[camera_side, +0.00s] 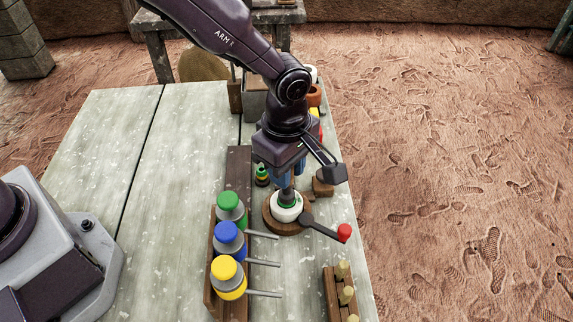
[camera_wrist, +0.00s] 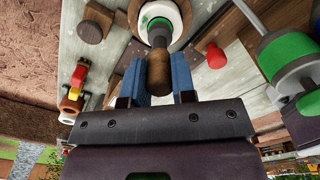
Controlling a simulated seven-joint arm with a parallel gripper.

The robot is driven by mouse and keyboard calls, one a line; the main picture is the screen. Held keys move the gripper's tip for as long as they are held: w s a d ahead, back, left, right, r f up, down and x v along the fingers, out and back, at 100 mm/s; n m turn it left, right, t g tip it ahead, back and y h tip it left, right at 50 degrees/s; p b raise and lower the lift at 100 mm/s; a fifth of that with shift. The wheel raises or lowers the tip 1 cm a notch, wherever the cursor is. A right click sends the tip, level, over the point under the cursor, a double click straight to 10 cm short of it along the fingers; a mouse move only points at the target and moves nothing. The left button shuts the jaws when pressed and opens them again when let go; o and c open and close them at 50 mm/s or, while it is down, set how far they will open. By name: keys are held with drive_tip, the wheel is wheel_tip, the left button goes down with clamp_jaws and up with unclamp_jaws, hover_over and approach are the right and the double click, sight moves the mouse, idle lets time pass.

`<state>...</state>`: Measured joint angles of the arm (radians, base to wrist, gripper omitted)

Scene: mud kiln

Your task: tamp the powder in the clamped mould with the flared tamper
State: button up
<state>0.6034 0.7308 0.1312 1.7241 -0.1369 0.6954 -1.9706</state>
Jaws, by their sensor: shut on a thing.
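My gripper (camera_side: 285,178) points down over the mould, and its blue fingers (camera_wrist: 160,84) are shut on the wooden handle of the tamper (camera_wrist: 158,70). In the side view the tamper's dark lower part (camera_side: 287,194) stands roughly upright inside the outline of the mould. The mould is a white ring (camera_side: 277,210) on a round wooden base (camera_side: 284,228); it also shows in the wrist view (camera_wrist: 182,12). Green powder shows inside it around the tamper. I cannot tell whether the tamper's foot touches the powder. The clamp's dark lever ends in a red knob (camera_side: 344,232).
Left of the mould, a wooden rack (camera_side: 208,285) holds green (camera_side: 229,201), blue (camera_side: 228,233) and yellow (camera_side: 226,268) topped containers with metal rods reaching right. A peg rack (camera_side: 330,295) stands at front right.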

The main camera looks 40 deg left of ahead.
drive_tip(key=shift+f, duration=0.7)
idle(0.7)
drive_tip(key=shift+r, duration=3.6)
